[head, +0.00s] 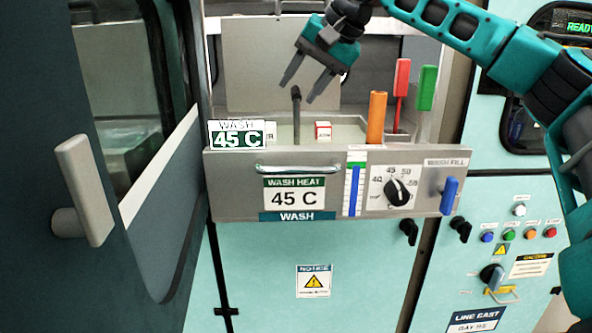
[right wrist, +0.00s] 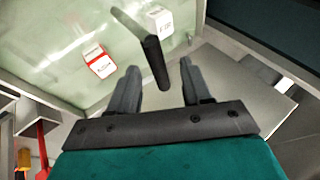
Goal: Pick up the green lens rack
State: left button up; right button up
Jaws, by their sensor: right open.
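I cannot pick out a lens rack for certain. A green upright handle (head: 427,88) stands at the right rear of the wash basin, and what lies below it is hidden by the basin's front. My right gripper (head: 297,92) hangs open over the basin, well left of the green handle. A dark upright rod (head: 296,115) rises from the basin beneath the gripper. In the right wrist view the rod (right wrist: 152,55) has its near end between the open fingers (right wrist: 159,67), with gaps on both sides. My left gripper is not in view.
The basin's front panel (head: 235,185) carries a dial (head: 397,192) and a blue lever (head: 449,196). A red handle (head: 401,78) and an orange post (head: 376,117) stand near the green handle. A small red-and-white box (head: 323,131) sits in the basin. A dark door (head: 165,220) stands at left.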

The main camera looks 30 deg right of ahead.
aim_at(296, 138)
jog(key=x, duration=0.4)
jog(key=shift+w+f, duration=0.15)
jog(key=shift+f, duration=0.15)
jog(key=shift+c, duration=0.3)
grip_shut()
dwell(0.8)
jog(key=shift+r, duration=0.1)
